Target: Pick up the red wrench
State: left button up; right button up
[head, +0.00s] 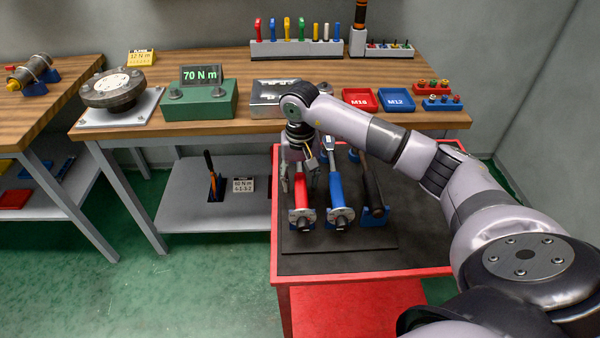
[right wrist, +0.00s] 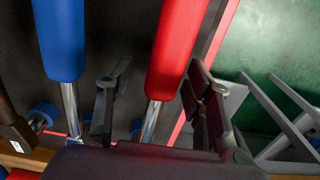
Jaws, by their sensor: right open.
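The red wrench (head: 301,190) lies on the dark top of the red cart, its red grip toward me. In the right wrist view its red handle (right wrist: 180,45) and bright metal shaft run between my fingers. My right gripper (head: 300,178) is over the wrench, pointing down. In the right wrist view the gripper (right wrist: 158,78) is open, one finger on each side of the wrench, with gaps visible. The wrench's far end is hidden behind my gripper. My left gripper is not in view.
A blue wrench (head: 336,192) lies close to the right of the red one, also showing in the right wrist view (right wrist: 60,40). A black-handled tool (head: 372,188) lies beyond it. The workbench (head: 240,128) edge is behind the cart (head: 420,262). The front of the cart top is clear.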

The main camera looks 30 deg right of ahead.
jog(key=shift+c, duration=0.4)
grip_shut()
dwell(0.5)
